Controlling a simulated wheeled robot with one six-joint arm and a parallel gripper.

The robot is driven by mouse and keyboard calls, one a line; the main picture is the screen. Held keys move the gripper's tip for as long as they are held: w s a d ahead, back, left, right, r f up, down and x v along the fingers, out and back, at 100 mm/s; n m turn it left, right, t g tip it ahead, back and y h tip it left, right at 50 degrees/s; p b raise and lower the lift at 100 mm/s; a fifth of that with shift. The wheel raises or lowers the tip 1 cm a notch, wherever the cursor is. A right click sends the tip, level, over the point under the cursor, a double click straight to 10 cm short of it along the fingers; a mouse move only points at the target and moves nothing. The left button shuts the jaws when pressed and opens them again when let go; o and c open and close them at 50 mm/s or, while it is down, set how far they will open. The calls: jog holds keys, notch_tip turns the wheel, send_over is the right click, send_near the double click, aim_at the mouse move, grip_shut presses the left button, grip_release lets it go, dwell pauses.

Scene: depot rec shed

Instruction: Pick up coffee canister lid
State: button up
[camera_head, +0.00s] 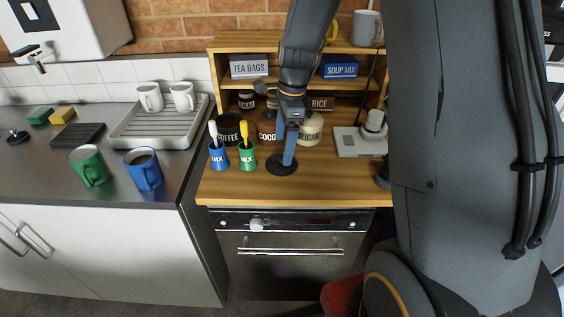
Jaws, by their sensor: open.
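A flat, round, dark disc (280,168) lies on the wooden counter; it looks like the coffee canister lid, though no label shows on it. My gripper (289,161) points down with a blue finger over the disc, its tip at or just above it. The jaws are open; contact cannot be told. The dark coffee canister (229,133) stands upright behind the blue and green pots, which partly hide it. Its top is too small to read clearly.
Blue (218,157) and green (247,158) MIX pots with spoons stand left of the disc. Canisters marked COCO (266,133) and SUGAR (311,130) stand behind my gripper. A grey scale-like device (352,143) is at right. A black knobbed disc (17,137) lies on the steel counter.

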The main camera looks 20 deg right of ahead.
jog(key=shift+s+a+f+p, duration=0.1)
jog(key=shift+f+p, duration=0.3)
jog(key=shift+f, duration=0.75)
jog(key=shift+s+a+f+p, duration=0.1)
jog(key=shift+f+p, duration=0.25)
jog(key=shift+f, duration=0.8)
jog(key=c, duration=1.3)
